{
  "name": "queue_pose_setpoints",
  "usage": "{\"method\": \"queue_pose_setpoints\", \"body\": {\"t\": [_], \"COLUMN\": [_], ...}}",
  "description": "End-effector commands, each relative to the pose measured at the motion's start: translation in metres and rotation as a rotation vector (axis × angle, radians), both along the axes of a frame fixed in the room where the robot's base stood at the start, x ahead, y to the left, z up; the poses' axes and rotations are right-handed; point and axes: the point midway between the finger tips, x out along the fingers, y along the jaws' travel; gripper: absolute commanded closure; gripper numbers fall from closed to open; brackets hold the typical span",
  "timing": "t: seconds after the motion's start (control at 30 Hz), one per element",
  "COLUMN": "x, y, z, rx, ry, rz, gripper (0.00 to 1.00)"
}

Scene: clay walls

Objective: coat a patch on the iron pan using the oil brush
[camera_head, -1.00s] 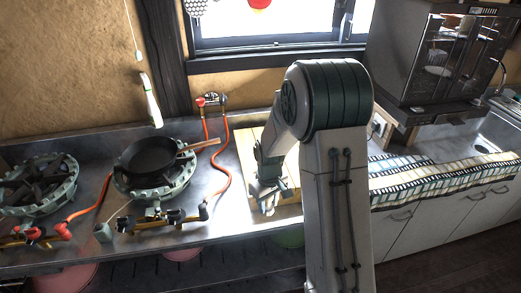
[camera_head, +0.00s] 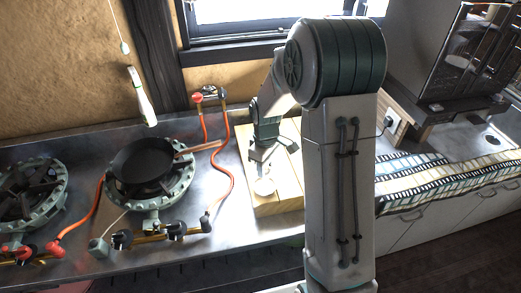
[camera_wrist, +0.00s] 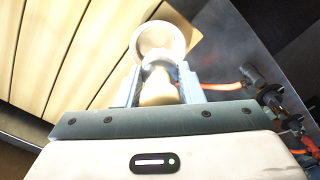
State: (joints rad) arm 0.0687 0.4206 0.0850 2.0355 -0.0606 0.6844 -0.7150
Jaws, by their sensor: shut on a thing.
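The iron pan (camera_head: 143,163) is black and rests on the right-hand burner, its wooden handle (camera_head: 198,147) pointing right. My gripper (camera_head: 263,166) is over the wooden board, to the right of the pan and apart from it. In the wrist view my gripper (camera_wrist: 159,88) is shut on a pale thing with a cream body and a round white end, which I take to be the oil brush (camera_wrist: 157,42). Its round end also shows below the gripper in the head view (camera_head: 264,187). Its bristles cannot be made out.
The wooden board (camera_head: 285,195) lies on the steel counter. A second burner (camera_head: 28,195) stands at left. Orange hoses (camera_head: 228,170) run between pan and board. A white-green bottle-like thing (camera_head: 141,97) hangs above the counter. A dark glass-fronted cabinet (camera_head: 455,60) stands at right.

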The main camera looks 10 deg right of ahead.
Motion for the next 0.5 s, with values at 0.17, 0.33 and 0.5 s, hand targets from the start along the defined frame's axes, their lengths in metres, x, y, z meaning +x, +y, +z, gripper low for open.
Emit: {"method": "queue_pose_setpoints", "body": {"t": [0.17,0.33,0.5], "x": [0.000,0.000,0.000], "y": [0.000,0.000,0.000], "z": [-0.002,-0.012,-0.029], "rx": [0.000,0.000,0.000], "ry": [0.000,0.001,0.001], "rz": [-0.001,-0.001,-0.001], "gripper": [0.89,0.89,0.89]}}
